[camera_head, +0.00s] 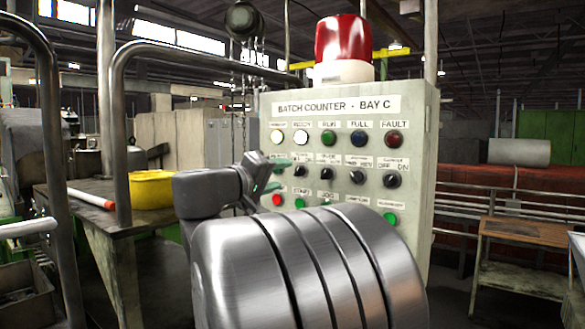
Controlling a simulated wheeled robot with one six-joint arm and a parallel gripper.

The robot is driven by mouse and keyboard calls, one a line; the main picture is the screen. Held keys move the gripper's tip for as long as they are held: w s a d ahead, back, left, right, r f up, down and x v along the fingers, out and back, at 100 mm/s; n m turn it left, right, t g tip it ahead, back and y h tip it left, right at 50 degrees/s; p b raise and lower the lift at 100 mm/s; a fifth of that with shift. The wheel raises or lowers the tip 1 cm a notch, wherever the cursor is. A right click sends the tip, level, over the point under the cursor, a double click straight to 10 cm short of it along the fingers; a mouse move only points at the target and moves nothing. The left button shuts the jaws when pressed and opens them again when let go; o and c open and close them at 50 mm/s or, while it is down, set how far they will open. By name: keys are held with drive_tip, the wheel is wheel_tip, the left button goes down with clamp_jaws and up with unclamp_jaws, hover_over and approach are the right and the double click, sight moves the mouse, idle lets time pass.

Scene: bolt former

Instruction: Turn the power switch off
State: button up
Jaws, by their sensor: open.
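A pale control panel (417,130) headed "BATCH COUNTER · BAY C" stands in front of me. Its row of black rotary switches includes a far-right switch (392,180) under a label showing "OFF" and "ON". I cannot read a power label, and cannot tell which switch is the power one. My gripper (270,174) is open and empty, its fingers pointing right in front of the left end of the switch row. It partly hides that end; whether it touches the panel is unclear. Another switch (299,172) shows just right of the fingers.
Indicator lamps (329,138) line the row above, and red and green buttons (299,202) the row below. My arm hides the lower panel. A red beacon (341,45) tops it. Metal rails (113,130) and a table with a yellow bowl (152,189) stand left.

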sight(296, 172)
drive_tip(key=p+x, duration=0.1)
drive_tip(key=x, duration=0.5)
drive_tip(key=shift+p, duration=0.3)
drive_tip(key=c, duration=1)
